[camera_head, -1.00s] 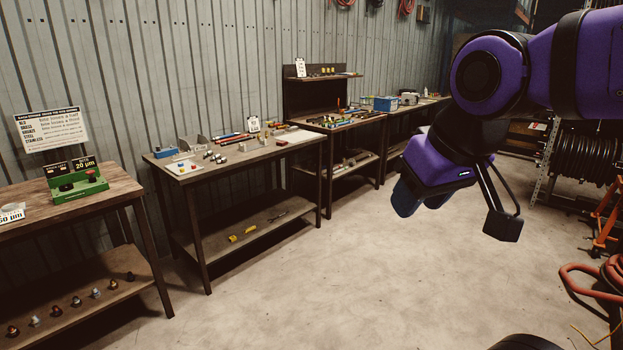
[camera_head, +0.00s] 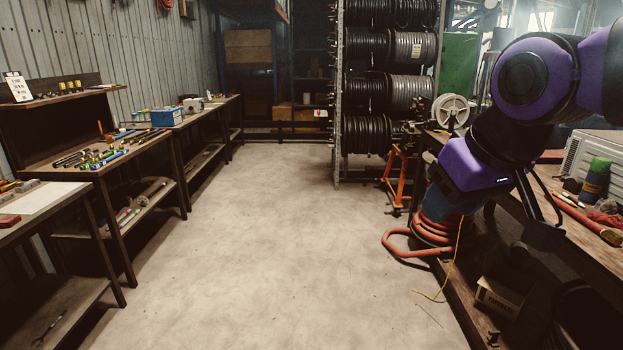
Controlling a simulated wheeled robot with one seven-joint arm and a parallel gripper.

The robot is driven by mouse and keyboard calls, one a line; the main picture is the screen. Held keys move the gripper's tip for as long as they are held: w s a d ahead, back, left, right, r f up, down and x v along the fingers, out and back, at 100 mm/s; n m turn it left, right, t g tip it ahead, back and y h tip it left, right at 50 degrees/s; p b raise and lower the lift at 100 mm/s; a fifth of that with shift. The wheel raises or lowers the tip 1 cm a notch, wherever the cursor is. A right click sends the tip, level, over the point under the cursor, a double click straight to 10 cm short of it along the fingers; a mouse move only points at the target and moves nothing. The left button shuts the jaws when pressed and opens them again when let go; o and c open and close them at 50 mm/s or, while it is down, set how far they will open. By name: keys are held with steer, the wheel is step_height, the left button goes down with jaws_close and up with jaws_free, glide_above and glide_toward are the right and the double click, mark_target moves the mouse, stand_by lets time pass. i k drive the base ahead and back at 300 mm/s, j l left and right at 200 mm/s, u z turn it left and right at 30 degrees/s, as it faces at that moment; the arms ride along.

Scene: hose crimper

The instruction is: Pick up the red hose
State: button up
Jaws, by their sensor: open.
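Several red hose-like things show, and I cannot tell which one the task means. A straight red hose piece (camera_head: 585,217) lies on the right workbench, its near end toward the right picture edge. A thick red hose coil (camera_head: 405,250) lies on the floor beside that bench, partly hidden behind my wrist. My gripper (camera_head: 448,204) points down in front of the coil in the picture. It is open, its dark blue fingers are partly hard to make out, and I see nothing held. It appears apart from the red piece on the bench.
The right workbench (camera_head: 600,262) carries a grey machine (camera_head: 597,160) and a green-capped bottle (camera_head: 595,180). A hose reel rack (camera_head: 368,135) and an orange stand (camera_head: 400,175) are behind. Tables with small parts (camera_head: 110,160) line the left wall. The middle floor is clear.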

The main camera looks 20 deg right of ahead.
mark_target(589, 223)
steer(key=i+l+z, duration=0.1)
steer(key=i+z, duration=0.3)
steer(key=i, duration=0.3)
steer(key=i+j+z, duration=0.1)
steer(key=i+z, duration=0.3)
steer(key=i, duration=0.3)
steer(key=i+z, duration=0.3)
steer(key=z, duration=0.15)
steer(key=i+z, duration=0.25)
steer(key=z, duration=0.15)
steer(key=i+j+z, duration=0.1)
steer(key=i+z, duration=0.2)
steer(key=z, duration=0.15)
steer(key=i+z, duration=0.2)
steer(key=z, duration=0.2)
steer(key=i+z, duration=0.25)
steer(key=z, duration=0.15)
